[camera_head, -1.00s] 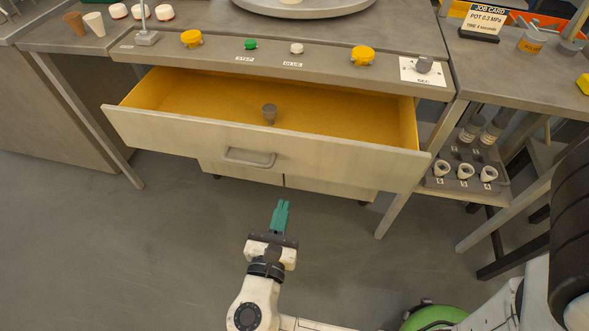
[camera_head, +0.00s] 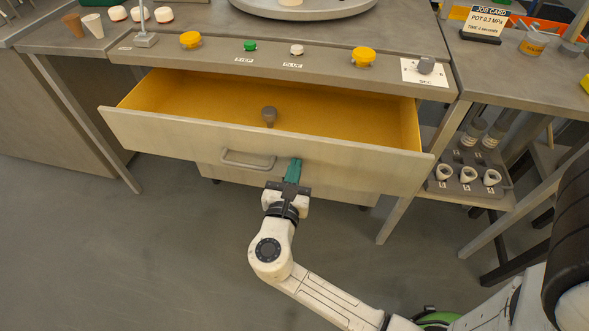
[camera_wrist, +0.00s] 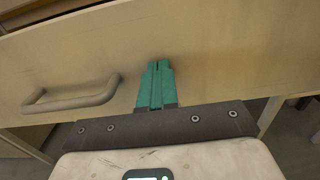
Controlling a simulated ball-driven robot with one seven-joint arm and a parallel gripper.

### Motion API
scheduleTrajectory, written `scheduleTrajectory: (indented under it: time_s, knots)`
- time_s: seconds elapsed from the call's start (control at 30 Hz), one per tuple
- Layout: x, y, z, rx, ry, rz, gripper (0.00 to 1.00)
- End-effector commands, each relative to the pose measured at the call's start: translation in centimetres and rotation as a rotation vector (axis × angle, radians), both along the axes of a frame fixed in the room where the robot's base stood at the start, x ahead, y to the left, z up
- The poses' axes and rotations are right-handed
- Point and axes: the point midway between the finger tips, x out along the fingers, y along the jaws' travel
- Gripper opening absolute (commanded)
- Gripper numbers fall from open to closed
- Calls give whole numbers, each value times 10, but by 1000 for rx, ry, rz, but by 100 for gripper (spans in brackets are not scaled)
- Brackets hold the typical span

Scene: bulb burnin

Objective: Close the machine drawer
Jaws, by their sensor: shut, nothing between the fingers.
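The machine drawer (camera_head: 200,139) stands pulled out from under the bench, with a pale wood front and a yellow inside. A small grey-brown object (camera_head: 269,116) is in it. The drawer's bar handle (camera_head: 248,160) is on the front; in the wrist view the handle (camera_wrist: 72,97) is left of my fingers. My gripper (camera_head: 294,164) is shut and empty, its green fingers at the drawer front, right of the handle. In the wrist view the fingertips (camera_wrist: 159,66) are against or very near the front; I cannot tell if they touch.
The bench panel above the drawer carries yellow knobs (camera_head: 363,57), a green button (camera_head: 250,46) and a dial (camera_head: 426,65). The floor left of my arm is clear.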

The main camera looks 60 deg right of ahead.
Motion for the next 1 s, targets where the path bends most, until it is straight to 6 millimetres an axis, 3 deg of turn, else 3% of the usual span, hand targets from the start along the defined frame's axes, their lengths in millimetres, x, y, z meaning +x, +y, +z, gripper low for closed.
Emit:
scheduleTrajectory:
  time_s: [0.27,0.47,0.67,1.0]
  knots:
    - [1,-2,0,0,-1,-1,0]
    - [8,-22,2,1,-2,-3,0]
    - [23,-64,2,0,-1,-5,0]
    - [55,-154,-2,0,-4,-6,0]
